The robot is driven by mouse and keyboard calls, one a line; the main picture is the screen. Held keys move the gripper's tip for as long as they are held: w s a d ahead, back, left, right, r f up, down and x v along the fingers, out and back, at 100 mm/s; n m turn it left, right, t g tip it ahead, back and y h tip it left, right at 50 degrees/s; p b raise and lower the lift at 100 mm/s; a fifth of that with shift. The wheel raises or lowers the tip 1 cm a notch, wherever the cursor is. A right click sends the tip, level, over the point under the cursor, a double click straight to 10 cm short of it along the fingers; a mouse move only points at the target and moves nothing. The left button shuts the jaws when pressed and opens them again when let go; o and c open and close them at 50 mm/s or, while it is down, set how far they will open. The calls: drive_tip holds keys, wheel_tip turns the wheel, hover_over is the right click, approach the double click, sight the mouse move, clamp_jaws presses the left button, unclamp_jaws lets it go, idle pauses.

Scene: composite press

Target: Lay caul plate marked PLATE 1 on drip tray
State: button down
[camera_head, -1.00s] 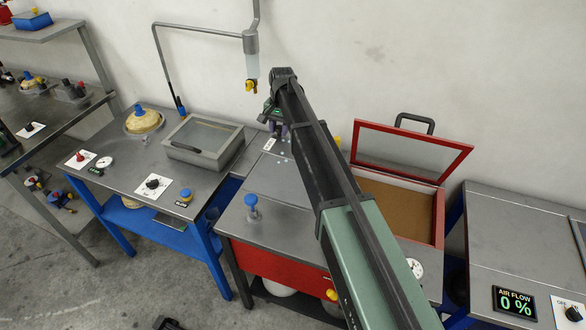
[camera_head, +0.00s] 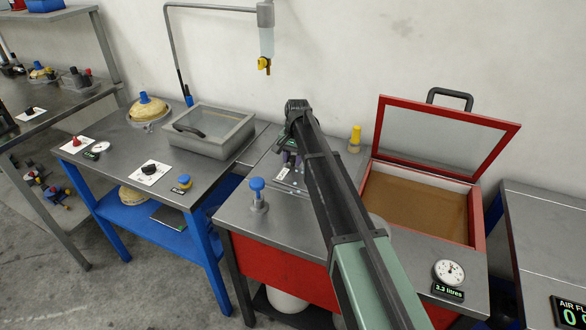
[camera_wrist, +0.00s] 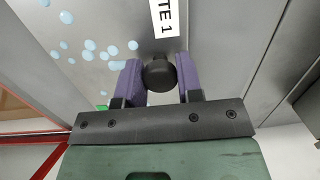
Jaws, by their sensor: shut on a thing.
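My gripper (camera_wrist: 159,76) is shut on a round black knob (camera_wrist: 159,72) on a flat grey plate (camera_wrist: 110,20). Its two purple fingers stand on either side of the knob. The plate bears a white label reading "TE 1", cut off at the picture's edge, and pale blue drops. In the head view my gripper (camera_head: 289,150) is over the red-sided bench, and the plate (camera_head: 296,178) shows partly beside my arm. I cannot tell how high the plate is above the bench. I cannot pick out the drip tray with certainty.
A red-framed box (camera_head: 478,218) with a raised glass lid stands right of my arm. A blue-capped post (camera_head: 258,196) stands at the bench's front left. A lidded grey box (camera_head: 208,142) is on the left table. A yellow-tapped dispenser (camera_head: 265,45) hangs above.

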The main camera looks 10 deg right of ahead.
drive_tip(key=shift+p, duration=0.3)
drive_tip(key=shift+f, duration=0.25)
drive_tip(key=c, duration=0.8)
unclamp_jaws()
drive_tip(key=shift+r, duration=0.1)
wheel_tip(320, 180, up, 12)
drive_tip(key=d+r+p, duration=0.1)
drive_tip(key=p, duration=1.1)
drive_tip(key=s+d+n, duration=0.1)
drive_tip(key=s+n, duration=0.1)
drive_tip(key=s, duration=0.9)
drive_tip(key=s+d+n, duration=0.1)
drive_tip(key=s+n, duration=0.1)
drive_tip(key=s, duration=0.9)
drive_tip(key=s+d+f+n+h, duration=0.1)
drive_tip(key=s+n, duration=0.1)
drive_tip(key=s, duration=1)
drive_tip(key=shift+d+t, duration=0.15)
drive_tip(key=shift+t, duration=0.25)
